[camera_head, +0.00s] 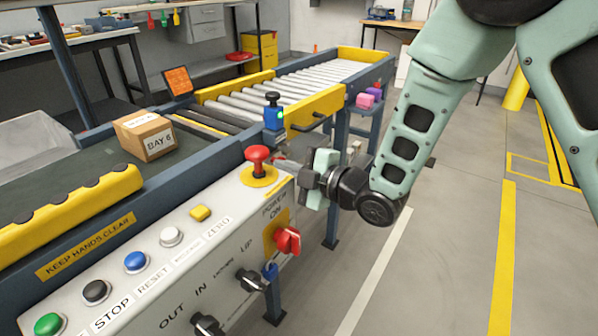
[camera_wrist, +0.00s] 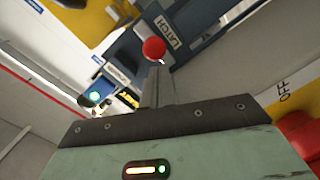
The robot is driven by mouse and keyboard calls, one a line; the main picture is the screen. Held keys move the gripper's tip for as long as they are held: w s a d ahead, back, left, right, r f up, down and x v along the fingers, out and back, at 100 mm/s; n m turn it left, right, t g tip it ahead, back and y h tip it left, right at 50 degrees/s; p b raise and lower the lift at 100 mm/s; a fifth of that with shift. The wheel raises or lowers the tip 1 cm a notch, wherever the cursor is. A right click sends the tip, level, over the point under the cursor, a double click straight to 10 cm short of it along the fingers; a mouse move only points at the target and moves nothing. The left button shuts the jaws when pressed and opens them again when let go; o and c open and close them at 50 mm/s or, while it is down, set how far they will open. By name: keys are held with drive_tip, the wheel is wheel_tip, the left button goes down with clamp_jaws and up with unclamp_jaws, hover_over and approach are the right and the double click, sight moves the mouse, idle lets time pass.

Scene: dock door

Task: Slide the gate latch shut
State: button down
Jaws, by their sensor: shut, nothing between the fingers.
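The latch shows in the wrist view as a round red knob (camera_wrist: 153,50) beside a dark plate (camera_wrist: 190,35) lettered LATCH. My gripper (camera_wrist: 159,68) is shut and empty, with its fingertips pointing at the knob and just short of it in the picture. I cannot tell whether they touch. In the head view my gripper (camera_head: 286,164) reaches in from the right, just past the right end of the control panel. I cannot make out the latch knob in that view; the panel and my gripper may hide it.
The control panel (camera_head: 190,222) carries a red mushroom button (camera_head: 257,155), a red rotary switch (camera_head: 288,240) and several push buttons, close to my gripper. A cardboard box (camera_head: 146,136) sits on the belt. A roller conveyor (camera_head: 310,80) lies behind. The floor at right is clear.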

sight(276, 154)
drive_tip(key=shift+a, duration=0.1)
drive_tip(key=w+d, duration=0.2)
drive_tip(key=w, duration=0.1)
drive_tip(key=shift+d+b, duration=0.1)
drive_tip(key=shift+b, duration=0.3)
